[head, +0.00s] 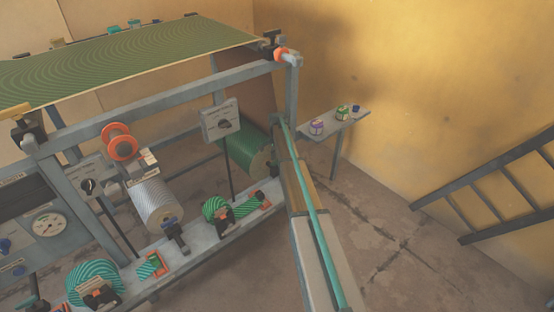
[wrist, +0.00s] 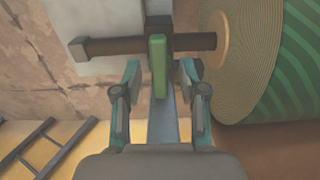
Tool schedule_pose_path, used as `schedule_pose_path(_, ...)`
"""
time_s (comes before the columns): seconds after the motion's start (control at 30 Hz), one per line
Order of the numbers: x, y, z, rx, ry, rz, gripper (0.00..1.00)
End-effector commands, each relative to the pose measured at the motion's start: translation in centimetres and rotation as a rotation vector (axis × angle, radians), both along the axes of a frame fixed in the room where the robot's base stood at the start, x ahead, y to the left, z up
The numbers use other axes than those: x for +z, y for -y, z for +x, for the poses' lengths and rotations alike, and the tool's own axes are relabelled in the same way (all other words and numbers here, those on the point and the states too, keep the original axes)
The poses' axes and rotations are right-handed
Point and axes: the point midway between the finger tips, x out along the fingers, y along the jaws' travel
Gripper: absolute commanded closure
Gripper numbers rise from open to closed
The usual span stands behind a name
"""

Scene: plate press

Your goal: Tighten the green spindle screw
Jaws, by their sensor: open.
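In the wrist view, my gripper (wrist: 159,75) is open, with one finger on each side of an upright green piece (wrist: 158,66) that looks like the spindle screw. A gap shows between the green piece and each finger. The green piece sits in front of a dark block on a brown spindle shaft (wrist: 195,42). The shaft runs right into the tan hub of a green striped roll (wrist: 285,65). My gripper cannot be made out in the head view. In the head view, a dark green roll (head: 247,149) hangs at the right end of the machine.
The press frame (head: 165,102) carries a green patterned sheet (head: 130,58) on top. Lower down are a grey roll (head: 157,206) and striped rolls (head: 95,277) along a beam. A small shelf (head: 347,124) with jars stands by the wall. A ladder-like rail (head: 490,185) is at the right.

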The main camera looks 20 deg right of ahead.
Motion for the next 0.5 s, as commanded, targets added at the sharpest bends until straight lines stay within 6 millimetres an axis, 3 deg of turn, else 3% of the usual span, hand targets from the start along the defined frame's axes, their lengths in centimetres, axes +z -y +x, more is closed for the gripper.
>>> schedule_pose_path(0.27, 1.4, 0.0, 0.0, 0.001, 0.000, 0.000, 0.58)
schedule_pose_path(0.5, 5.7, 0.0, 0.0, 0.000, 0.002, 0.000, 0.58)
